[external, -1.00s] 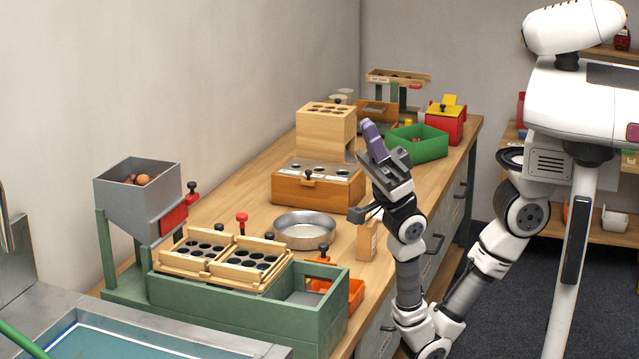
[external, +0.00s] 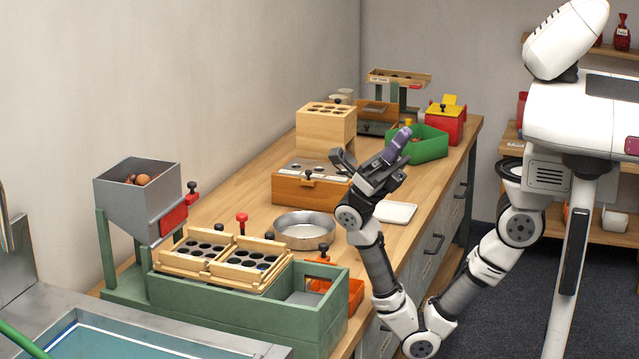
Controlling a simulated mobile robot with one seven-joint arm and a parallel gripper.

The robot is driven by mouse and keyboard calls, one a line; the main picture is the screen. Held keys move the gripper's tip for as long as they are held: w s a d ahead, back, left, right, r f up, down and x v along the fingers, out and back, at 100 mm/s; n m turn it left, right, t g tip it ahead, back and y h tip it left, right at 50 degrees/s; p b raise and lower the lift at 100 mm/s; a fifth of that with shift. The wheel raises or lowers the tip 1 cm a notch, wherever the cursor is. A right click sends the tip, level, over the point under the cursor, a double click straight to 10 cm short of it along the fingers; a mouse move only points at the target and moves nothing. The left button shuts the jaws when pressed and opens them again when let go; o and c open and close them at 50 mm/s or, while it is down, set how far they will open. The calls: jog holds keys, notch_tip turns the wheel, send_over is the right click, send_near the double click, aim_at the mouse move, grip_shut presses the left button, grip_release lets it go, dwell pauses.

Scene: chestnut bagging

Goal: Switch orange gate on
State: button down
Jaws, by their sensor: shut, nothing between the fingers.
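An orange piece with a black knob (external: 322,259), which looks like the orange gate, is at the right end of the green box (external: 245,310) at the front of the bench. Whether it is on or off cannot be told from this view. My gripper (external: 392,168) is raised over the bench's right side, well behind and to the right of the orange piece, and touches nothing that I can see. It is shut and empty. A purple part (external: 397,146) shows at its upper end. My forearm hides part of the bench edge.
Wooden hole trays (external: 187,267) sit on the green box, with an orange bin (external: 352,294) at its right. A round metal pan (external: 305,243), a white tray (external: 404,214), a wooden drawer unit (external: 300,191) and a grey chestnut hopper (external: 130,205) stand around.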

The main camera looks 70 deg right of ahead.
jog(key=w+d+f+m+t+y+b, duration=0.1)
jog(key=w+d+f+m+t, duration=0.35)
jog(key=d+f+t, duration=0.45)
jog(key=w+d+f+m+t+y+b, duration=0.1)
jog(key=w+d+f+m+t, duration=0.3)
jog(key=d+f+t, duration=0.55)
jog(key=w+d+f+m+t+y+b, duration=0.1)
jog(key=w+d+f+m+t, duration=0.2)
jog(key=w+d+f+t, duration=0.6)
jog(key=p, duration=0.3)
send_near(324, 253)
notch_tip(324, 253, down, 3)
jog(key=a, duration=0.3)
jog(key=shift+w+a+r+n+t+p, duration=0.15)
jog(key=shift+w+a+r+p, duration=0.1)
jog(key=shift+a+r, duration=0.35)
jog(key=shift+w+a+r+n+t+p, duration=0.1)
jog(key=shift+w+a+r+p, duration=0.15)
jog(key=shift+a+r, duration=0.35)
jog(key=shift+d+r, duration=0.1)
jog(key=shift+a+r+b, duration=0.2)
jog(key=shift+r, duration=0.25)
jog(key=shift+a+r+b, duration=0.15)
jog(key=shift+r, duration=0.35)
